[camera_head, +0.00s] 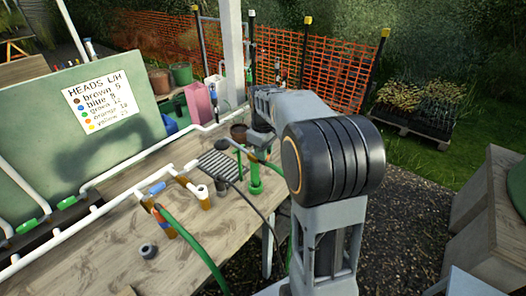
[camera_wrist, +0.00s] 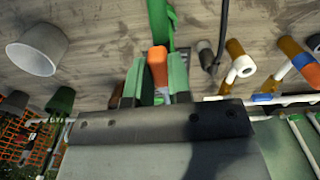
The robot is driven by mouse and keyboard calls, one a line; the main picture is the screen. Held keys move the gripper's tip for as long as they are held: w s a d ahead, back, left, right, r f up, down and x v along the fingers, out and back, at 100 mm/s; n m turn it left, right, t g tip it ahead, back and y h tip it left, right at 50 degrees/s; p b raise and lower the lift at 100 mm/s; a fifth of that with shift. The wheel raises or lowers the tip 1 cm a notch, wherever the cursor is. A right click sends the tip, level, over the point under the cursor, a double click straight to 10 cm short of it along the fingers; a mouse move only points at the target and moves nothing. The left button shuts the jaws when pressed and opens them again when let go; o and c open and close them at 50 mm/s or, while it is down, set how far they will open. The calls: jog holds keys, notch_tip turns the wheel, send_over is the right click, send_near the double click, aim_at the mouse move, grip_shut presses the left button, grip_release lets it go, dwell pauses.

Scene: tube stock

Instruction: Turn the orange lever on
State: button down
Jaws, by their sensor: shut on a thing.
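The orange lever (camera_wrist: 158,64) shows in the wrist view, upright in the picture between the two green fingers of my gripper (camera_wrist: 156,80). The fingers are shut on it. A green pipe part (camera_wrist: 160,25) runs up the picture just behind the lever. In the head view the green standing fitting (camera_head: 255,182) is on the bench below the end of my arm. My arm partly covers that spot, so the fingers and the lever's angle are hard to make out there.
The wooden bench (camera_head: 110,235) bears white piping, a dark grate (camera_head: 219,165) and a green hose (camera_head: 195,245). A green board (camera_head: 85,115) with a written sign stands at the left. A grey pot (camera_wrist: 37,50) and brown pipe ends (camera_wrist: 236,50) show in the wrist view.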

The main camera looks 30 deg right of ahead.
jog(key=shift+w+d+n+p, duration=0.25)
jog(key=shift+w+n+p, duration=0.45)
jog(key=shift+n, duration=2.15)
jog(key=shift+w+d+n+p, duration=0.35)
jog(key=shift+w+n, duration=0.5)
jog(key=shift+n, duration=1.95)
jog(key=shift+w+d+n+p, duration=0.15)
jog(key=shift+w+n+p, duration=0.6)
jog(key=shift+n, duration=2.1)
jog(key=shift+w, duration=0.1)
jog(key=c, duration=1)
grip_release()
jog(key=shift+c, duration=0.2)
notch_tip(320, 180, up, 14)
jog(key=shift+f, duration=0.1)
